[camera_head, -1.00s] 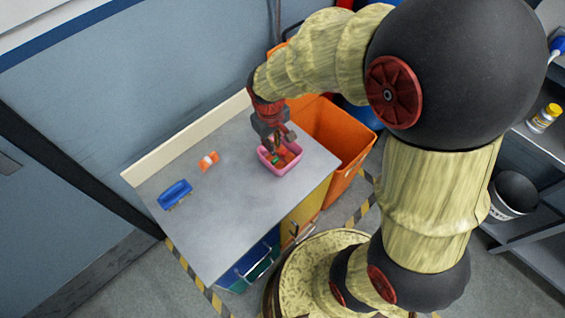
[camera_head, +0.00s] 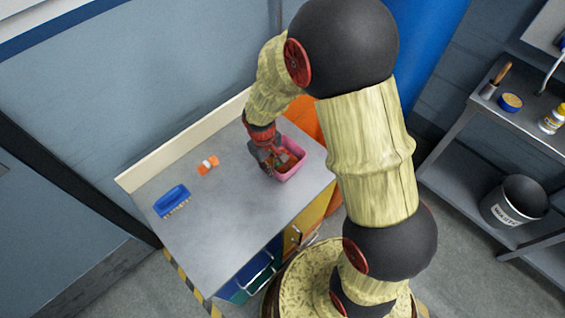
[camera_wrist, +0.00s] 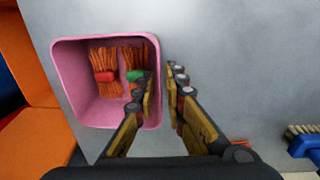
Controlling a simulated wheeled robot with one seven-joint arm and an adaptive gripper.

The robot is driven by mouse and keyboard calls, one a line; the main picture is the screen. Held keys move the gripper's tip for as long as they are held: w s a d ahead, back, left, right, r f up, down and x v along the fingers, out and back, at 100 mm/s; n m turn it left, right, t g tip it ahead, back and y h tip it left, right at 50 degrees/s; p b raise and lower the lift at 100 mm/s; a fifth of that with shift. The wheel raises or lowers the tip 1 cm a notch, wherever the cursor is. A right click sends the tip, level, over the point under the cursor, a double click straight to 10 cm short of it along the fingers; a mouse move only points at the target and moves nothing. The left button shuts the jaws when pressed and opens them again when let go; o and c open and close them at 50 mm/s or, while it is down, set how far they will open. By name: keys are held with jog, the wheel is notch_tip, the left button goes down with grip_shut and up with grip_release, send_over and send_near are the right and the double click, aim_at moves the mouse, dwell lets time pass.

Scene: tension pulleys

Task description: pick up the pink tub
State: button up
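The pink tub (camera_head: 298,172) stands on the grey worktop near its right end. In the wrist view the pink tub (camera_wrist: 75,75) is open-topped and holds orange bundles (camera_wrist: 130,58), one with a red band and one with a green band. My gripper (camera_head: 273,167) is at the tub's left side in the head view. In the wrist view my gripper (camera_wrist: 161,76) is open, its fingertips a small gap apart. One finger is over the tub's inside and the other outside, with the side wall between them. Contact with the wall cannot be told.
A blue brush (camera_head: 172,199) and an orange-and-white item (camera_head: 208,165) lie left on the worktop (camera_head: 225,215). An orange bin (camera_head: 305,118) stands behind the tub. A low ledge (camera_head: 180,150) runs along the wall side. Shelves (camera_head: 455,180) stand at right.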

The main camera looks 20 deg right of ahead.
jog(key=shift+f, duration=0.1)
grip_shut()
dwell(0.4)
jog(key=shift+r+p, duration=0.55)
jog(key=shift+r, duration=0.2)
notch_tip(320, 180, up, 2)
jog(key=shift+w+p, duration=0.1)
jog(key=shift+p, duration=0.5)
jog(key=s+d+r+p, duration=0.5)
jog(key=s+d+r, duration=0.4)
jog(key=d, duration=0.2)
jog(key=shift+r, duration=0.25)
jog(key=shift+w, duration=0.15)
